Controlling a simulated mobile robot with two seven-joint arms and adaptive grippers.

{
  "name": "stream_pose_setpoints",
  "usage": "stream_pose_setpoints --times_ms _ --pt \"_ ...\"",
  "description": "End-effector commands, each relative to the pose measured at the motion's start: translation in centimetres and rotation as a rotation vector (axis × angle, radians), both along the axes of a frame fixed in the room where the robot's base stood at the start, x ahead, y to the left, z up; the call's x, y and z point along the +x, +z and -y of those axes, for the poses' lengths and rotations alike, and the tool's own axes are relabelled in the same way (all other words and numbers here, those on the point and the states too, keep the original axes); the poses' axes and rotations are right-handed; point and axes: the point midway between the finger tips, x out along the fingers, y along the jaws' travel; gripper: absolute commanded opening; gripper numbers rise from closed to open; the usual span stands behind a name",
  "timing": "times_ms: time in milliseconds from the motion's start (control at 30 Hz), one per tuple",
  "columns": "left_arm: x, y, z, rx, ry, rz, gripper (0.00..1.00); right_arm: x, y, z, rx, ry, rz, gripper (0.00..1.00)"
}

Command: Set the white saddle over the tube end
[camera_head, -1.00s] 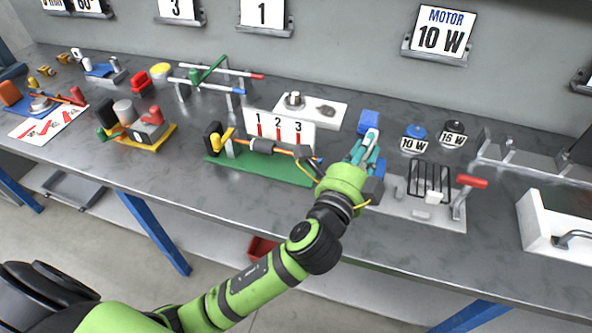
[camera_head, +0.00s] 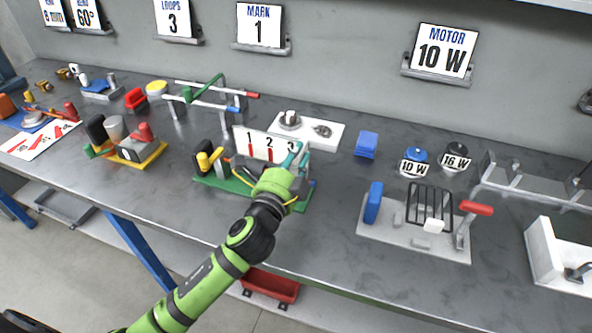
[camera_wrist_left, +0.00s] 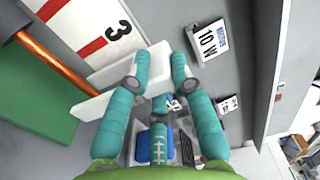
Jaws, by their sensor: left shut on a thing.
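My left gripper (camera_head: 297,156) is over the right end of the green fixture (camera_head: 216,182), in front of the card marked 1, 2, 3 (camera_head: 243,139). In the head view the gripper hides the saddle and tube end. My right gripper is not in view.
A yellow fixture (camera_head: 152,158) stands left. Bare table lies in front.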

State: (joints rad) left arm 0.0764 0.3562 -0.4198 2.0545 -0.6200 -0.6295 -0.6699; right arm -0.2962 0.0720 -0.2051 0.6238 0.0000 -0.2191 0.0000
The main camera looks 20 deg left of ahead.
Motion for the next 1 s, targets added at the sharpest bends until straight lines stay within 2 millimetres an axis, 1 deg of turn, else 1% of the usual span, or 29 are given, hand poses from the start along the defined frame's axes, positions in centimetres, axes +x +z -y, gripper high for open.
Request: stream_pose_setpoints --times_ms 67,200,267,333,500,700,733,767,800,1000 --pt "0.0 -1.0 -0.1 -0.001 0.001 -0.003 0.0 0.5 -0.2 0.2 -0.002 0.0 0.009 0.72" --pt "0.0 -3.2 -0.1 -0.002 0.001 -0.004 0.0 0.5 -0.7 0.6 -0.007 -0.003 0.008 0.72" --pt "0.0 -3.8 -0.1 -0.001 0.001 -0.004 0.0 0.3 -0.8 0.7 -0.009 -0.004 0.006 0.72" --pt "0.0 -4.1 0.0 0.0 -0.001 -0.002 0.0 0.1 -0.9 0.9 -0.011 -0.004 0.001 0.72" --pt "0.0 -4.1 0.0 0.0 -0.001 -0.001 0.0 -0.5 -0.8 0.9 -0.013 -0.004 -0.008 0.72" --pt "0.0 -4.5 0.0 0.0 0.0 -0.001 0.0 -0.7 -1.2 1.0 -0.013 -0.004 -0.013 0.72" --pt "0.0 -4.4 0.0 0.0 0.0 -0.001 0.31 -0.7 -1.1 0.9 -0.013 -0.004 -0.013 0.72" --pt "0.0 -4.4 -0.1 0.0 0.0 -0.001 0.43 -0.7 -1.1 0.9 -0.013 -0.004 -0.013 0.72" --pt "0.0 -4.4 0.0 0.0 0.0 -0.002 0.47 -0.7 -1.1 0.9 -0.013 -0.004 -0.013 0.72" --pt "0.0 -4.4 0.0 0.0 0.0 -0.002 0.47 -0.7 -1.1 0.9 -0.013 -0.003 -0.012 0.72"
